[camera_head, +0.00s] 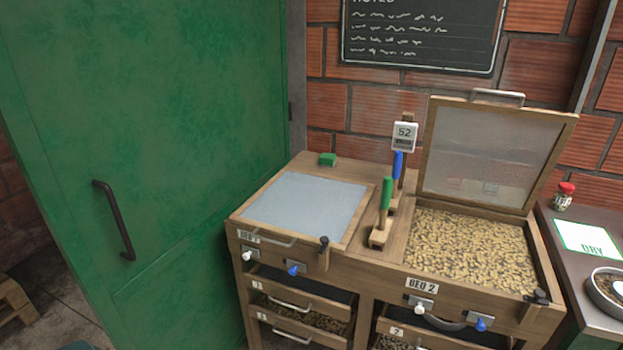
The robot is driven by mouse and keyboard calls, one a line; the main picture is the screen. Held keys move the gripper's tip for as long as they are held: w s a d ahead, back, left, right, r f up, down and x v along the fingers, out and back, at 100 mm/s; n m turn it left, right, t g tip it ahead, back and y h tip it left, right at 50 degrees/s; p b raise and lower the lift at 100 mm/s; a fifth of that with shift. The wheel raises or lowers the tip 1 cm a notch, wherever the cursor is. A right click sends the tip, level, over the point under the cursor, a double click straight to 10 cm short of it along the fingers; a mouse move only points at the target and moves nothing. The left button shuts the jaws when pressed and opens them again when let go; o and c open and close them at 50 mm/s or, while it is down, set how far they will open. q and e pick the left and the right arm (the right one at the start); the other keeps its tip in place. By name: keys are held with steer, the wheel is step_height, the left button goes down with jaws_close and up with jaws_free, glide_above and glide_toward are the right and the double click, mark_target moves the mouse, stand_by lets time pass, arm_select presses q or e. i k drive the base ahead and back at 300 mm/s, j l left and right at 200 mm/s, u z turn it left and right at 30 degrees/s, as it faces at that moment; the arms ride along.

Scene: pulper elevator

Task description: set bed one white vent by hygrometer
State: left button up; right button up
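Bed one (263,239) is the left half of the wooden bench. Its lid (305,208), with a pale clear panel, is closed. On its front is the white vent knob (247,256), left of a blue knob (294,269). The hygrometer (404,136) is a white display on a post behind the middle of the bench and reads 52. Neither of my grippers is in view.
Bed two's lid (484,155) stands open, showing beans (470,250). Green and blue handled tools stand between the beds. A green door (150,150) fills the left. A dark table (590,290) with a "DRY" card is at right.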

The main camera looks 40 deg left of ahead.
mark_target(248, 252)
steer(key=u, duration=1.6)
